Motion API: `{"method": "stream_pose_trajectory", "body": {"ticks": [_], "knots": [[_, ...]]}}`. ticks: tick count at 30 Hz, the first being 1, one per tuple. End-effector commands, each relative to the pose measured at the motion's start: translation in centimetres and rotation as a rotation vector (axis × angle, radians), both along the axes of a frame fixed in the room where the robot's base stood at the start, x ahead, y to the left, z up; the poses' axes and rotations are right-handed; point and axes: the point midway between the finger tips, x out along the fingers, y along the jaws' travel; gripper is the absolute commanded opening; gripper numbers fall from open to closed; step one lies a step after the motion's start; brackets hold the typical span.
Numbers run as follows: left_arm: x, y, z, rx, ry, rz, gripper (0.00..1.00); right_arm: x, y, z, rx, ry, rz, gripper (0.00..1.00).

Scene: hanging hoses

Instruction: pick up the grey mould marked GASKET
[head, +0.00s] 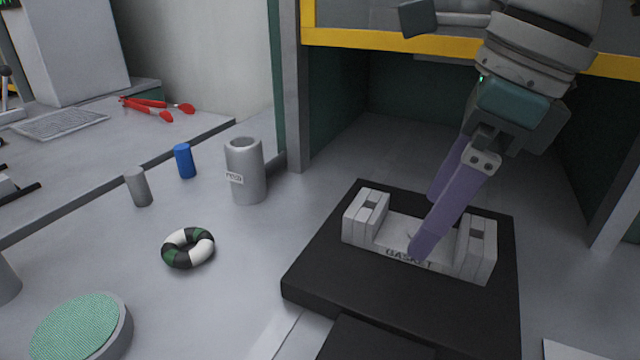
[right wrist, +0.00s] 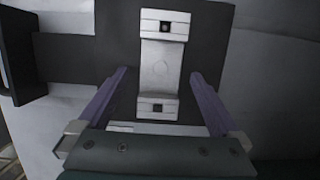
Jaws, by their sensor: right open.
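The grey mould marked GASKET (head: 393,230) lies on a black slab (head: 322,262) in front of an open bay. It has a low middle and a raised slotted block at each end. My right gripper (head: 425,226) is open, with its purple fingers pointing down over the mould's middle and hiding part of it. In the right wrist view the mould (right wrist: 160,65) shows ahead between the spread fingers of the right gripper (right wrist: 158,76), with nothing held. I cannot tell whether the fingers touch it. My left gripper is not in view.
Left of the slab stand a grey hollow cylinder (head: 246,172), a blue cylinder (head: 185,161), a small grey cylinder (head: 138,187), a striped ring (head: 188,248) and a green-topped disc (head: 80,328). A yellow-edged beam (head: 390,41) crosses above the bay. Red-handled pliers (head: 150,104) lie farther back.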

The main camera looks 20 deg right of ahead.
Motion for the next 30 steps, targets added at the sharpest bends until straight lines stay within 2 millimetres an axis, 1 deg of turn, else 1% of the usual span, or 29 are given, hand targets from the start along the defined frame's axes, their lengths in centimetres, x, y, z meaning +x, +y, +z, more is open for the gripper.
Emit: {"method": "stream_pose_trajectory", "body": {"ticks": [1, 4, 7, 13, 30], "knots": [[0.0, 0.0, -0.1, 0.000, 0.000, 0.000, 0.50, 0.2, 0.2, -0.9, 0.001, 0.005, 0.000, 1.00], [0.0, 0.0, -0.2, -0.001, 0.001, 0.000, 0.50, 0.4, 0.4, -2.0, 0.002, 0.003, 0.001, 1.00], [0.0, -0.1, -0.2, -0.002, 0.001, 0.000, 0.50, 0.5, 0.4, -2.4, -0.001, 0.001, 0.000, 1.00], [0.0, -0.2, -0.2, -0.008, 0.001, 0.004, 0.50, 0.6, 0.4, -2.4, 0.000, 0.000, 0.001, 0.99], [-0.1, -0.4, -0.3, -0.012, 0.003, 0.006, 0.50, 0.5, 0.4, -2.4, 0.000, 0.000, 0.001, 0.35]]}}
